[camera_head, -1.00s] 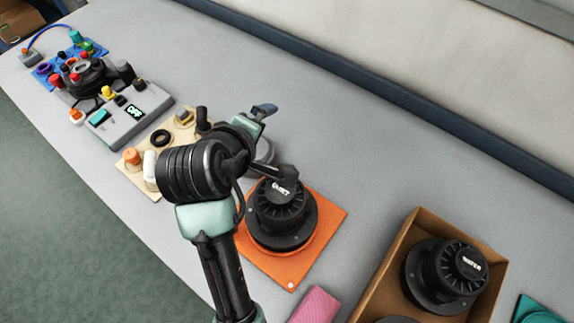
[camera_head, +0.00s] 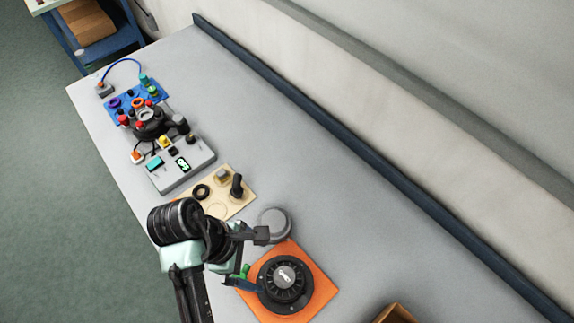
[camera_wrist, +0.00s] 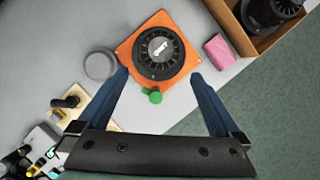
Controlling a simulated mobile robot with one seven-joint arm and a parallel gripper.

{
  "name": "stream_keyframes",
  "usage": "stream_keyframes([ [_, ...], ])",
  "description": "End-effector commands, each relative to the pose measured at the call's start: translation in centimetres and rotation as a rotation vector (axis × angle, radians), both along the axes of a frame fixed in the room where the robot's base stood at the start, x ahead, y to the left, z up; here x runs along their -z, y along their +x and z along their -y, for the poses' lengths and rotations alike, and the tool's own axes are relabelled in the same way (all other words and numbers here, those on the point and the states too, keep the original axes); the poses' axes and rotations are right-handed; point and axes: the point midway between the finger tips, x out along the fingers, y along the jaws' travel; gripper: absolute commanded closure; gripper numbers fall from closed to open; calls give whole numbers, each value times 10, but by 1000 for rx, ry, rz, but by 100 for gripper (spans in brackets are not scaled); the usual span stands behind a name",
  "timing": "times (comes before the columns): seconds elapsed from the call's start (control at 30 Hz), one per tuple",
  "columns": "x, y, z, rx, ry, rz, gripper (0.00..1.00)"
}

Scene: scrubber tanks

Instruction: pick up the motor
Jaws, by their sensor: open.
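The black round motor (camera_head: 286,284) with a ribbed top and a light label sits on an orange square plate (camera_head: 318,311). In the wrist view the motor (camera_wrist: 160,52) lies upright in the picture's upper middle, just beyond my fingertips. My gripper (camera_wrist: 157,80) is open and empty, its two blue fingers spread to either side of the motor's near edge. In the head view my gripper (camera_head: 254,262) is at the motor's left side, and one blue finger overlaps the plate. A green knob-like part (camera_wrist: 152,96) lies at the motor's near side, between the fingers. Contact cannot be told.
A grey round lid (camera_head: 274,224) stands close beside the plate. A beige board (camera_head: 238,205) with small parts and a grey control box (camera_head: 182,166) lie farther left. In the wrist view, a pink block (camera_wrist: 219,51) and a cardboard box (camera_wrist: 262,42) holding a black unit are to the right.

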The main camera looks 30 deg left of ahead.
Motion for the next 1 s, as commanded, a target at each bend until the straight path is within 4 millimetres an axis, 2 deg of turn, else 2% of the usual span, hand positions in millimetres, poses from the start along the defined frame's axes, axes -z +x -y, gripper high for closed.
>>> stream_keyframes([
  [0.03,11,1,2,2,0,0,0],
  [0.1,21,2,5,3,1,1,0],
  [0.43,56,9,19,5,2,2,0],
  [0.77,71,13,28,5,1,2,0],
  [1.0,99,16,41,6,0,-2,0],
])
